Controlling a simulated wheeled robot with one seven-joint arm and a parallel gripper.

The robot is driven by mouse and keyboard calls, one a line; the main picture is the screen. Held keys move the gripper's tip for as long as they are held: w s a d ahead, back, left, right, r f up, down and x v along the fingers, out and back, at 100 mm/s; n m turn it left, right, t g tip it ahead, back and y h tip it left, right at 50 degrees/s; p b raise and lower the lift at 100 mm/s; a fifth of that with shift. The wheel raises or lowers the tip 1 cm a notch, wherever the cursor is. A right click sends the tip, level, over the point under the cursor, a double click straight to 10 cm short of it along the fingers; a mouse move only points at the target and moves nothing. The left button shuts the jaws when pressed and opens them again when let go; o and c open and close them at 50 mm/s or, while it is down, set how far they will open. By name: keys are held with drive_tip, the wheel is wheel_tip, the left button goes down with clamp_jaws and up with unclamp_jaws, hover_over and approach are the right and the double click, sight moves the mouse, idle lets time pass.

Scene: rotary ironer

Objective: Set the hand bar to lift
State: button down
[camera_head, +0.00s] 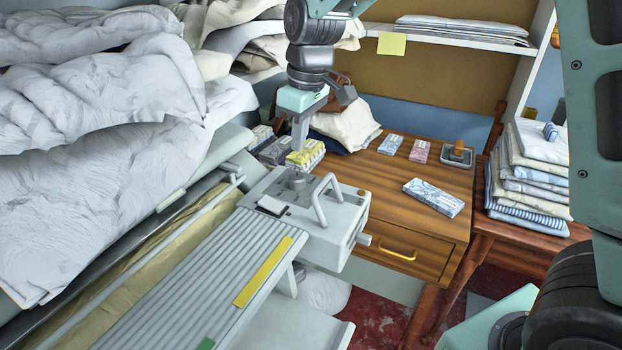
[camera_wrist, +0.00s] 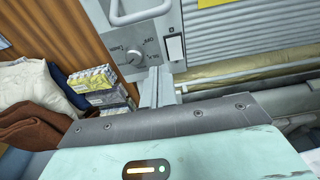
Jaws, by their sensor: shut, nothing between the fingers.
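The ironer's grey control box (camera_head: 310,225) carries a pale looped handle (camera_head: 322,200), a round dial (camera_wrist: 134,57) with small lettering, and a white rocker switch (camera_wrist: 175,47). A long pale bar (camera_head: 150,255) runs along the ironer's padded roll; it also shows in the wrist view (camera_wrist: 245,70). I cannot tell which of the handle and the long bar is the hand bar. My gripper (camera_head: 298,168) points down above the back of the control box, near the dial. In the wrist view my gripper (camera_wrist: 158,82) has its fingers together and empty, beside the dial.
White bedding (camera_head: 90,190) is heaped at the left. Small yellow boxes (camera_head: 305,153) stand just behind the control box. A wooden table (camera_head: 390,180) at the right holds flat packets and a stamp-like object (camera_head: 457,155). Folded linen (camera_head: 530,170) is stacked farther right.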

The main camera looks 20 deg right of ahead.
idle(0.3)
drive_tip(key=f, duration=0.6)
drive_tip(key=w+f, duration=0.1)
drive_tip(key=f, duration=0.2)
drive_tip(key=shift+a+f+p, duration=0.1)
drive_tip(key=shift+a+p, duration=0.25)
drive_tip(key=shift+a, duration=0.05)
drive_tip(key=shift+s+d+f, duration=0.1)
drive_tip(key=shift+d+f, duration=0.1)
drive_tip(key=shift+f, duration=0.05)
drive_tip(key=shift+s+d+r+p, duration=0.15)
drive_tip(key=shift+s+d+p, duration=0.1)
drive_tip(key=shift+s+d, duration=0.35)
drive_tip(key=shift+s+d+r+p, duration=0.2)
drive_tip(key=shift+s+d, duration=0.2)
drive_tip(key=shift+s, duration=0.3)
drive_tip(key=shift+f, duration=0.1)
drive_tip(key=shift+d+b, duration=0.1)
drive_tip(key=shift+b, duration=0.5)
drive_tip(key=shift+s+d+t+y+b, duration=0.1)
drive_tip(key=shift+s+t+y+b, duration=0.15)
drive_tip(key=shift+b, duration=0.25)
